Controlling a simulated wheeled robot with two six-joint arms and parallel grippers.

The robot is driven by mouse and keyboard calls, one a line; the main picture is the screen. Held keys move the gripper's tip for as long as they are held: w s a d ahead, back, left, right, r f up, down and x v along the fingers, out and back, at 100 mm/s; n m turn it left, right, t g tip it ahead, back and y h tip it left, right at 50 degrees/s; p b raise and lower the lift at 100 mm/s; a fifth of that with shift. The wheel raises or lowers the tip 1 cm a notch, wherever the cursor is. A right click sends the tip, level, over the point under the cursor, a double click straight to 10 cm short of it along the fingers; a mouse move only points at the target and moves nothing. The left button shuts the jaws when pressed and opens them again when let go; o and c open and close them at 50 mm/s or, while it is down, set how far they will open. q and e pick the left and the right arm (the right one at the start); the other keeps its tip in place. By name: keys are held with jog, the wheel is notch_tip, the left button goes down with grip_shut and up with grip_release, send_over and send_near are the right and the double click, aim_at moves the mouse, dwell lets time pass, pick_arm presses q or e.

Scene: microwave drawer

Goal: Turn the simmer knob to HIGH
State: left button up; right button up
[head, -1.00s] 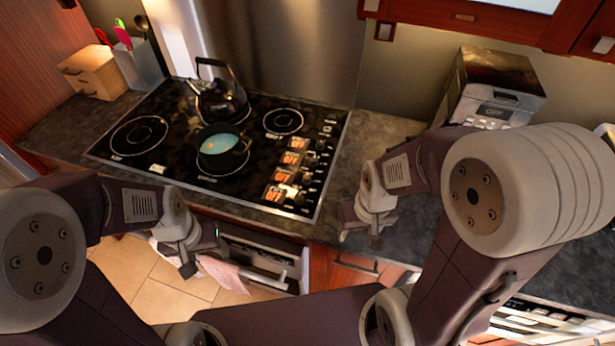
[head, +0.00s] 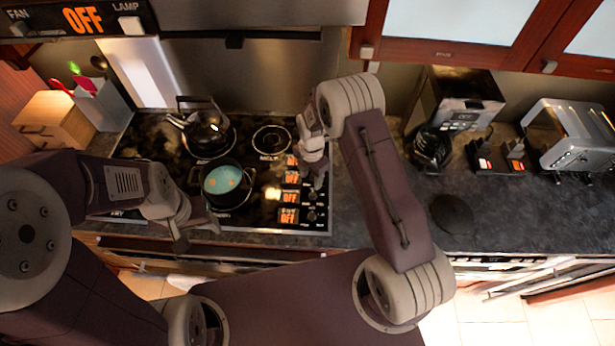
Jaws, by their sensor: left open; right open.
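The stove's knobs (head: 312,216) stand in a column along the right side of the black cooktop (head: 262,172). Beside them is a column of lit labels (head: 289,197) in orange, and the readable ones say OFF. The small print is too blurred to tell which knob is the simmer one. My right gripper (head: 316,181) is open, pointing down over the knob column, and hides some of the upper knobs. I cannot tell whether it touches a knob. My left gripper (head: 197,230) is open and empty at the cooktop's front edge.
A pot (head: 228,190) with blue-green contents and a kettle (head: 205,130) stand on the cooktop, left of the knobs. A coffee machine (head: 458,100) and a toaster (head: 572,135) stand on the right counter (head: 510,210). A range hood (head: 75,20) overhangs at top left.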

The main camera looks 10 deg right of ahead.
aim_at(313, 193)
notch_tip(313, 193, down, 7)
jog(key=p, duration=0.3)
jog(key=shift+w+d+r, duration=0.1)
jog(key=shift+w+r, duration=0.05)
jog(key=shift+s+d+f, duration=0.2)
jog(key=shift+s+f, duration=0.05)
jog(key=shift+f, duration=0.25)
jog(key=shift+s+d+f, duration=0.15)
jog(key=shift+s+f, duration=0.1)
jog(key=shift+f, duration=0.25)
jog(key=shift+s+d, duration=0.1)
jog(key=shift+w+f, duration=0.1)
jog(key=shift+w, duration=0.1)
jog(key=shift+c, duration=0.6)
jog(key=shift+w+a, duration=0.1)
jog(key=shift+a, duration=0.15)
jog(key=c, duration=0.5)
grip_shut()
pick_arm(q)
jog(key=r, duration=0.2)
jog(key=s+d+r, duration=0.1)
jog(key=shift+r, duration=0.35)
